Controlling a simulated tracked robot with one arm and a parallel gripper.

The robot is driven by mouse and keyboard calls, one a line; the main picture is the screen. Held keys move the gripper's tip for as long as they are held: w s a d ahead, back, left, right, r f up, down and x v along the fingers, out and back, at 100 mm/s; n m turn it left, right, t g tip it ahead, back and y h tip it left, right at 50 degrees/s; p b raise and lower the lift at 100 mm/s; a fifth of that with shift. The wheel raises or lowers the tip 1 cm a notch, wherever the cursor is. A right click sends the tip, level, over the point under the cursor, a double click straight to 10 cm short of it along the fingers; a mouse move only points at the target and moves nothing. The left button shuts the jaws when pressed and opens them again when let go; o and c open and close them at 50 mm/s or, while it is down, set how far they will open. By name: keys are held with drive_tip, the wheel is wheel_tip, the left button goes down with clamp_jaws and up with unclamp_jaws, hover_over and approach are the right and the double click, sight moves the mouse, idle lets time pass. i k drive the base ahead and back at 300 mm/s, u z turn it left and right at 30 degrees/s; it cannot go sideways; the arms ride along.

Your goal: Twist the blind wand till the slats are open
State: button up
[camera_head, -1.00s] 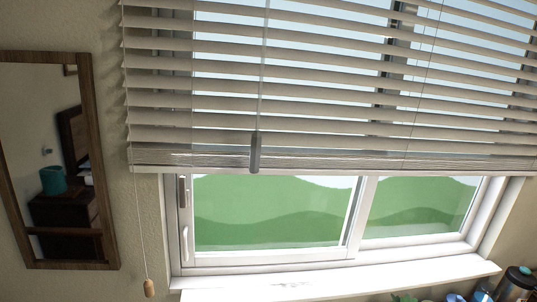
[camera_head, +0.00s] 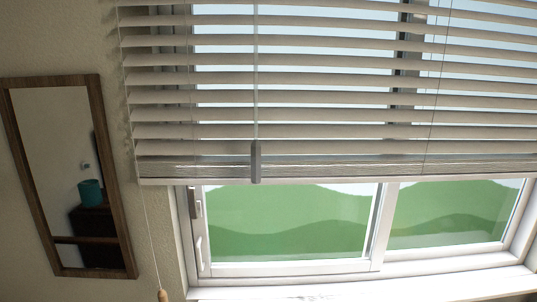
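The blind (camera_head: 320,131) covers the upper part of the window. Its slats are apart, with bright sky showing through the gaps between them; they look tilted partly or fully open. The blind wand (camera_head: 256,70) hangs in front of the slats left of the middle. Its grey handle (camera_head: 256,162) hangs near upright over the bottom rail. My gripper is not in view, and nothing touches the wand.
A pull cord with a wooden knob (camera_head: 162,295) hangs left of the window. A wood-framed mirror (camera_head: 122,200) is on the wall at left. The window sill (camera_head: 400,286) runs along the bottom. The space before the wand is clear.

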sight(256, 145)
drive_tip(key=i, duration=1)
